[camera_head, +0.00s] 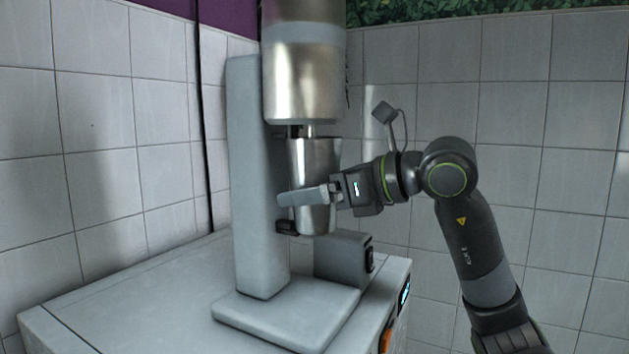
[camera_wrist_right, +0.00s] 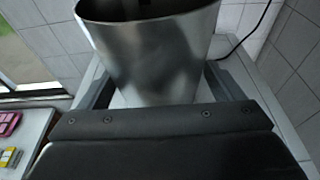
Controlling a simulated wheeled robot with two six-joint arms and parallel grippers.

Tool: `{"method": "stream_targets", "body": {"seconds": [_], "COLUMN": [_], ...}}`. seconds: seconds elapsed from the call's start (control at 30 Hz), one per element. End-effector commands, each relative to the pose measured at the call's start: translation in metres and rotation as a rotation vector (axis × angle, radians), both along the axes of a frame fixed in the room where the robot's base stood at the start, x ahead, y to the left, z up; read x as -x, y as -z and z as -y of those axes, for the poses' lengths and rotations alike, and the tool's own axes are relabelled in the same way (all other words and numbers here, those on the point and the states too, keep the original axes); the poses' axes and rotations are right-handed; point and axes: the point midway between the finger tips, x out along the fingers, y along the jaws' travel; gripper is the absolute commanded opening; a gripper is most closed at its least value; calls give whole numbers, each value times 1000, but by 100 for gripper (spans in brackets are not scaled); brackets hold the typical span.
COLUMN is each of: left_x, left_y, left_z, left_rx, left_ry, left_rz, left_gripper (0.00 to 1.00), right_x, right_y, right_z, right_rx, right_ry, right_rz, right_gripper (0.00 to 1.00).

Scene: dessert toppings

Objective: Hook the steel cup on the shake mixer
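The steel cup (camera_head: 313,160) is roughly upright under the head of the shake mixer (camera_head: 257,180). The mixer's spindle (camera_head: 300,130) comes down at the cup's mouth; how deep it reaches inside is hidden. My right gripper (camera_head: 308,196) comes from the right with its fingers around the cup's middle, shut on it. In the right wrist view the cup (camera_wrist_right: 155,55) stands between both fingers. A small dark bracket (camera_head: 287,227) on the mixer column is by the cup's lower left side; I cannot tell whether they touch. My left gripper is out of view.
The mixer's base plate (camera_head: 290,315) and a grey box (camera_head: 342,258) with a dark switch are below the cup, on a light counter (camera_head: 120,290). Tiled walls close in behind. Pink and yellow items (camera_wrist_right: 9,124) lie at the wrist view's left.

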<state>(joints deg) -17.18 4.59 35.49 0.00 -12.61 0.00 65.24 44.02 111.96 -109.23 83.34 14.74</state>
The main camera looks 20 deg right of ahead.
Motion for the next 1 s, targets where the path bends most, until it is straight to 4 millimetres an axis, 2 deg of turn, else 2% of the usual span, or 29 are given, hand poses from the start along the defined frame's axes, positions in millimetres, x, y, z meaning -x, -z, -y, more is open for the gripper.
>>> {"method": "stream_targets", "body": {"seconds": [0.03,0.4,0.43,0.47,1.0], "left_x": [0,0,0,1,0], "left_y": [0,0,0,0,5], "left_z": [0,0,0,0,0], "left_rx": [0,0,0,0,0], "left_ry": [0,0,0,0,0], "left_rz": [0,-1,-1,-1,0], "left_gripper": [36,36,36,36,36], "right_x": [0,0,0,0,12], "right_y": [0,0,-1,-1,-4], "right_z": [0,0,0,0,-12], "right_rx": [0,0,-1,-1,-15], "right_ry": [0,0,0,0,-1], "right_rz": [0,0,3,3,15], "right_gripper": [82,34,34,29,29]}}
